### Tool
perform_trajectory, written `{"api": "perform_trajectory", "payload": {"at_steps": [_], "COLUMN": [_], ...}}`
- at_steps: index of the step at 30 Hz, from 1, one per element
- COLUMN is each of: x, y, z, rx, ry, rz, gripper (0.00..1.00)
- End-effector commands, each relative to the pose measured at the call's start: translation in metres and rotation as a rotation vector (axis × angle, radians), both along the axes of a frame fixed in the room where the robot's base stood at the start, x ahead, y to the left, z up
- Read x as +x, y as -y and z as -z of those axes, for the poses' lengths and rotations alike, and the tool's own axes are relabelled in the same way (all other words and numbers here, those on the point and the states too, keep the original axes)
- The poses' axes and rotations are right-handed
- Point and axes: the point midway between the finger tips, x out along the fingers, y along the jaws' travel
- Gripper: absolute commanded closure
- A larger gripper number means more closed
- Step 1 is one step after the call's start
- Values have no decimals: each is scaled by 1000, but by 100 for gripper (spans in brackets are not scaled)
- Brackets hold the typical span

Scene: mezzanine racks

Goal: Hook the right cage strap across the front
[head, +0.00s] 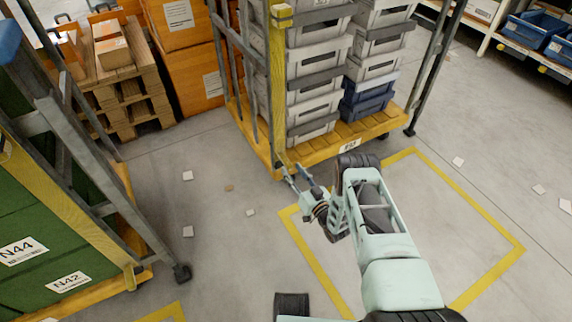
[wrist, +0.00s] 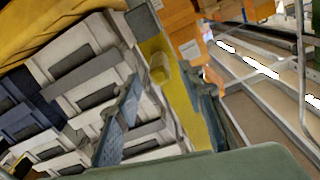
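The right cage (head: 328,152) stands ahead at the top centre of the head view, with a yellow base and grey posts. Its yellow strap (head: 278,85) hangs straight down along the front left post, beside the stacked crates. The strap's lower end is near my gripper, and I cannot make out its hook clearly. My gripper (head: 296,176) is low by that corner. In the wrist view my gripper (wrist: 163,85) has its fingers apart, with the yellow strap (wrist: 184,98) and a small yellow block showing between and beyond them. I cannot tell if either finger touches the strap.
The right cage holds grey crates (head: 313,87) and a dark blue crate (head: 366,102). A left cage (head: 135,275) with green crates stands close by. Orange boxes (head: 196,75) and wooden pallets (head: 118,95) are behind. The floor inside the yellow outline is mostly clear; paper scraps lie around.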

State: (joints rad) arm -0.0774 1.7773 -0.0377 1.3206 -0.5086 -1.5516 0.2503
Motion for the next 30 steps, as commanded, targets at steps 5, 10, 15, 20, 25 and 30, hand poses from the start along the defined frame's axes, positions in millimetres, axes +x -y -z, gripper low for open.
{"api": "perform_trajectory", "payload": {"at_steps": [5,10,15,20,25,30], "x": [27,42,47,46,46,46], "y": [-19,-28,-31,-31,-31,-31], "z": [2,1,0,0,0,0], "rx": [0,0,-1,-1,-1,-1], "ry": [3,2,1,1,0,0], "rz": [-2,-1,0,0,1,1], "gripper": [63,63,63,63,78,96]}}
